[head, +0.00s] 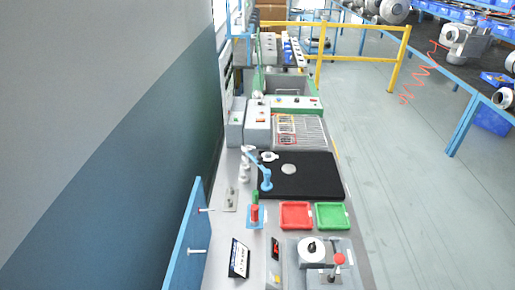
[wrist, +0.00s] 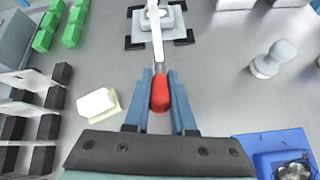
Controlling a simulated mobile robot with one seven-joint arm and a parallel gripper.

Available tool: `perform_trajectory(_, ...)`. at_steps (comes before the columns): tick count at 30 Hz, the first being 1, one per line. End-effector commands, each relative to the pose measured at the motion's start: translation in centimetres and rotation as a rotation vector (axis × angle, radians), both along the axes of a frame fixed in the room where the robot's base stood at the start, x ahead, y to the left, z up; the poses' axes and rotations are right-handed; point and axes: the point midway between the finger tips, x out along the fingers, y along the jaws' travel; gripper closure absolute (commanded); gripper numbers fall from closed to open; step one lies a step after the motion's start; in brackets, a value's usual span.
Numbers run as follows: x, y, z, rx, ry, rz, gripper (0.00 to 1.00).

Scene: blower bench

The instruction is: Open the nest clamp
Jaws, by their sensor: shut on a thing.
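In the wrist view, my gripper (wrist: 160,78) has its two blue fingers on either side of the red handle grip (wrist: 160,95) of the nest clamp and is shut on it. The clamp's pale metal lever (wrist: 156,35) runs from the grip up to the top of the picture, over the nest (wrist: 142,27). The nest is a light grey block with black corner brackets. The far end of the lever is cut off by the picture's edge. I cannot make out my gripper or this clamp in the head view.
In the wrist view, green blocks (wrist: 45,35) and a black-and-white rack (wrist: 50,95) stand at left. A white block (wrist: 97,102) lies nearby. A grey rounded part (wrist: 272,58) and a blue tray (wrist: 250,142) are at right. The head view shows red (head: 296,215) and green trays (head: 332,216).

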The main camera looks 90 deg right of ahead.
Motion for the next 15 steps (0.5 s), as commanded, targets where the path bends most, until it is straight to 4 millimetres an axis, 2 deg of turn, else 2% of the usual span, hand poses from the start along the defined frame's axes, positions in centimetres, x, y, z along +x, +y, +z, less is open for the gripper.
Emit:
perform_trajectory(2,0.11,0.01,-0.22,0.001,-0.009,0.001,1.00)
perform_trajectory(3,0.10,0.02,-0.22,0.001,-0.009,0.001,0.70)
perform_trajectory(7,0.04,0.01,-0.17,0.001,-0.006,0.001,0.47)
perform_trajectory(15,0.01,0.01,-0.08,0.000,-0.003,0.000,0.47)
